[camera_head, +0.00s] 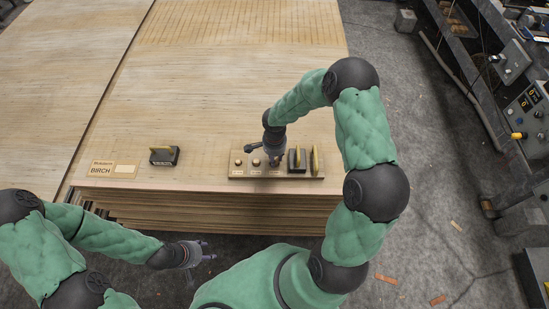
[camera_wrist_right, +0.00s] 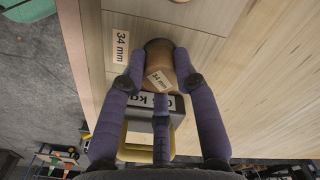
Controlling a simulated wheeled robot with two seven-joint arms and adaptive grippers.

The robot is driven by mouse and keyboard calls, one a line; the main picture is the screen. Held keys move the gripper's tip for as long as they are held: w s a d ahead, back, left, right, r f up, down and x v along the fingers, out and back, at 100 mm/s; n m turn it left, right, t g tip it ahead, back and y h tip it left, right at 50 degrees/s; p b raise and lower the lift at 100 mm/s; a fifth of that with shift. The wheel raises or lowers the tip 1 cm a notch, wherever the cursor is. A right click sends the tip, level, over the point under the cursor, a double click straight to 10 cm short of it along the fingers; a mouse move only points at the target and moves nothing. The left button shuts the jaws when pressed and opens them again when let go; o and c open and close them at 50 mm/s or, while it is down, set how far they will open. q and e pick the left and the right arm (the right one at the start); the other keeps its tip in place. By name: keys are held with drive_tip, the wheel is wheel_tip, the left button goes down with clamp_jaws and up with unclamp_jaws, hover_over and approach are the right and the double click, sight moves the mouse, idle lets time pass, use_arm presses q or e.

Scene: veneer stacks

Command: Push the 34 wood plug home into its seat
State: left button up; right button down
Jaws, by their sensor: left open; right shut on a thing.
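The 34 wood plug (camera_wrist_right: 158,58) is a brown wooden piece with a "34 mm" label, seen close up in the right wrist view. My right gripper (camera_head: 275,160) is shut on it, with purple fingers on both sides. The plug is at the pale wooden board (camera_head: 313,177), beside a "34 mm" label (camera_wrist_right: 121,46) on it. Its seat is hidden, so I cannot tell how deep it sits. My left gripper (camera_head: 200,251) is open and empty, low in front of the veneer stack.
Two small round plugs (camera_head: 238,162) (camera_head: 256,162) stand left of my right gripper. A dark weight with yellow handle (camera_head: 297,161) stands close on its right. Another dark weight (camera_head: 163,156) and a BIRCH sign (camera_head: 102,170) lie left. The veneer top (camera_head: 220,80) behind is clear.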

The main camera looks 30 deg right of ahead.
drive_tip(key=shift+f+b, duration=0.65)
drive_tip(key=shift+b, duration=0.05)
idle(0.5)
drive_tip(key=shift+r, duration=0.3)
drive_tip(key=shift+r, duration=0.3)
idle(1.1)
drive_tip(key=shift+f+b, duration=0.6)
drive_tip(key=shift+b, duration=0.15)
drive_tip(key=shift+r, duration=0.15)
drive_tip(key=shift+r, duration=0.45)
idle(0.4)
